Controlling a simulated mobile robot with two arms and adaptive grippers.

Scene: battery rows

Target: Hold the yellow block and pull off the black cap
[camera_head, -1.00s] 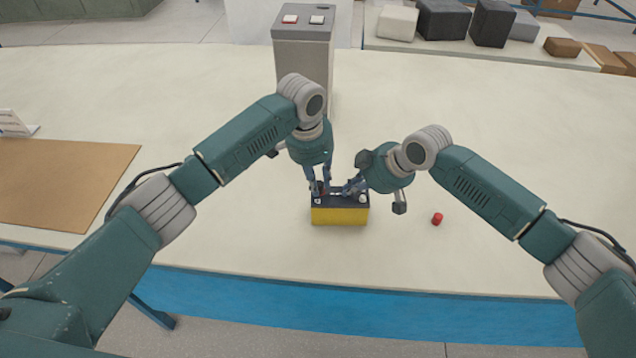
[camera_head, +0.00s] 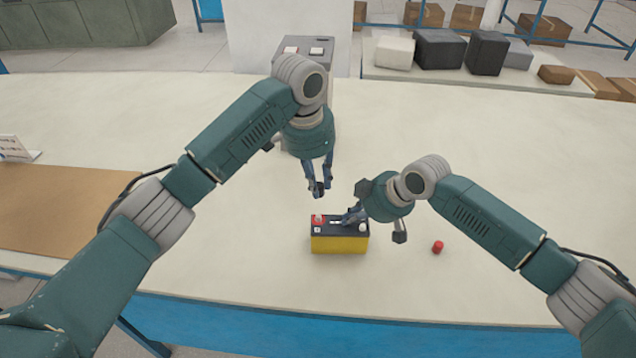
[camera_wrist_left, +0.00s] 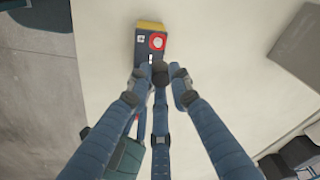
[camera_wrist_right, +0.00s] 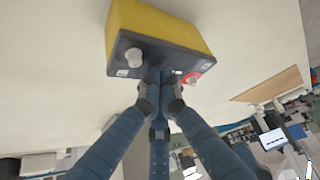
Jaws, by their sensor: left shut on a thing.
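The yellow block (camera_head: 339,244) stands on the table, yellow below with a dark top. Its top bears a red ring (camera_head: 318,219) at the left and a white post (camera_wrist_right: 134,57) at the other end. My left gripper (camera_head: 319,188) is above and behind the block, shut on the small black cap (camera_wrist_left: 160,73), clear of the block. My right gripper (camera_head: 350,217) is at the middle of the block's top. In the right wrist view its fingertips (camera_wrist_right: 159,82) are close together there, and they hide what is between them.
A small red cap (camera_head: 437,247) lies on the table (camera_head: 480,170) to the right. A grey box (camera_head: 300,52) with two buttons stands behind my left gripper. A brown mat (camera_head: 50,210) lies at the left. Several boxes stand on a surface at the back right.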

